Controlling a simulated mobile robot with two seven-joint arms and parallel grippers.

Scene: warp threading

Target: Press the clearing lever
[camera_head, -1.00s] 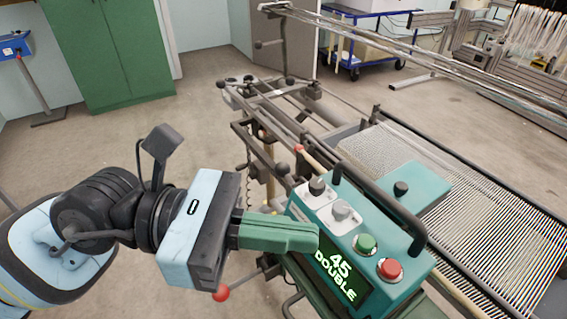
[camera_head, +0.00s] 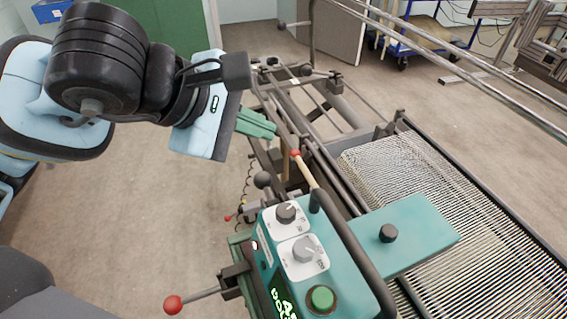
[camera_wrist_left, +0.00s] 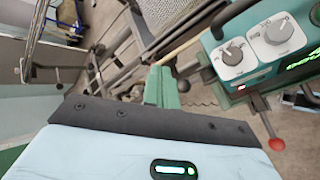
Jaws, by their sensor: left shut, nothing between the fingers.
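My left gripper (camera_head: 257,124) is shut and empty, with its green fingers pointing right over the machine frame, beyond the control box. The fingers also show in the wrist view (camera_wrist_left: 162,88). A lever with a red ball (camera_head: 173,304) sticks out left from the box's near side; its ball shows in the wrist view (camera_wrist_left: 276,144). A wooden lever with a red tip (camera_head: 296,155) rises behind the box, near my fingertips; its wooden shaft shows in the wrist view (camera_wrist_left: 185,46). I cannot tell which one is the clearing lever, or whether the fingers touch anything. My right gripper is not in view.
The teal control box (camera_head: 345,268) has two grey knobs, a green button (camera_head: 321,299) and a partly visible display. A teal plate with a black knob (camera_head: 388,233) lies over the warp threads (camera_head: 400,165). Dark rails flank them. Open floor lies left of the machine.

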